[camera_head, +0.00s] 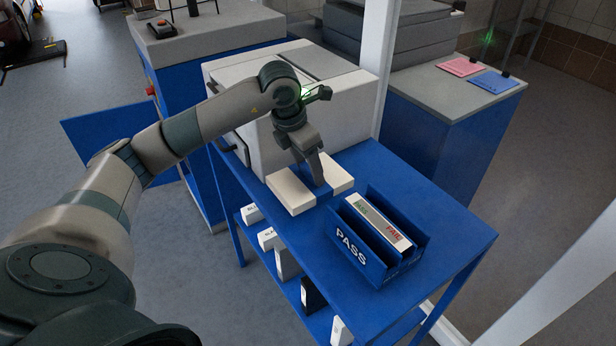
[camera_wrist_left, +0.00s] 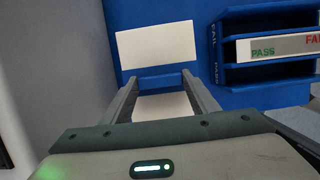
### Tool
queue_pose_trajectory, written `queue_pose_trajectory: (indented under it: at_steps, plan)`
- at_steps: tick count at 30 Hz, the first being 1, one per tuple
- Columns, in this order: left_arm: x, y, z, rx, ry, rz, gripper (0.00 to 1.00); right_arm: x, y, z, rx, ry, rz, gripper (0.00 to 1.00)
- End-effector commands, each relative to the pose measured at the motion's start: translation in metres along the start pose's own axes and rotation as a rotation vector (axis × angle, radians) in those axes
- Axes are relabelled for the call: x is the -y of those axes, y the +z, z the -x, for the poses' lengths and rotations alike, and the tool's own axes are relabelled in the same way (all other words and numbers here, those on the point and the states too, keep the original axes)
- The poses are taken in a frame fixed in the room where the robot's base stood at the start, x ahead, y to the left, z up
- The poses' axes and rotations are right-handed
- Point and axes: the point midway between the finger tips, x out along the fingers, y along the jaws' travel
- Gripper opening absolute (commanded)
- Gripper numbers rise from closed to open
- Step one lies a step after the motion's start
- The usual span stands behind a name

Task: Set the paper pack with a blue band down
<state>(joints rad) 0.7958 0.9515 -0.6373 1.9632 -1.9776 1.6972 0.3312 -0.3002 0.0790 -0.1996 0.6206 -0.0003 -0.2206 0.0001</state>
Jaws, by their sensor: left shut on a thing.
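The paper pack (camera_head: 290,191) is a white block with a blue band across its middle. It is low over or on the blue table top (camera_head: 440,222), in front of the white machine; I cannot tell whether it touches the table. My left gripper (camera_head: 318,180) points down and is shut on the pack at its band. In the left wrist view the two fingers (camera_wrist_left: 163,90) lie on either side of the blue band (camera_wrist_left: 160,81), with white pack (camera_wrist_left: 155,46) beyond it. The fingers hide part of the pack. My right gripper is in neither view.
A blue PASS/FAIL tray (camera_head: 351,240) with a white labelled block (camera_head: 380,222) stands just right of the pack. The white machine (camera_head: 330,105) is close behind. Several small boxes (camera_head: 288,262) stand on the shelf below. The table's right end is clear.

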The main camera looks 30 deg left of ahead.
Motion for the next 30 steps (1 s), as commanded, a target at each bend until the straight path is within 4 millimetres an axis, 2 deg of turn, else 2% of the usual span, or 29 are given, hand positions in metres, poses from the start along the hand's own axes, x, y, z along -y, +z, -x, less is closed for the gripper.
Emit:
queue_pose_trajectory:
  at_steps: [7, 18, 29, 30]
  plan:
    - [0.000, -0.002, -0.004, -0.002, -0.001, 0.000, 0.00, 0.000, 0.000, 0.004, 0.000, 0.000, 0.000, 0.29]
    - [0.000, -0.011, -0.039, 0.000, -0.001, 0.000, 0.00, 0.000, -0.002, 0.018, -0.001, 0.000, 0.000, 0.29]
    - [0.000, -0.012, -0.042, 0.001, 0.000, -0.001, 0.00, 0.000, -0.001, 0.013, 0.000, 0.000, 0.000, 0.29]
    - [0.000, -0.012, -0.043, 0.000, 0.000, -0.001, 0.57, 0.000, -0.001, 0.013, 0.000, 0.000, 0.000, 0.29]
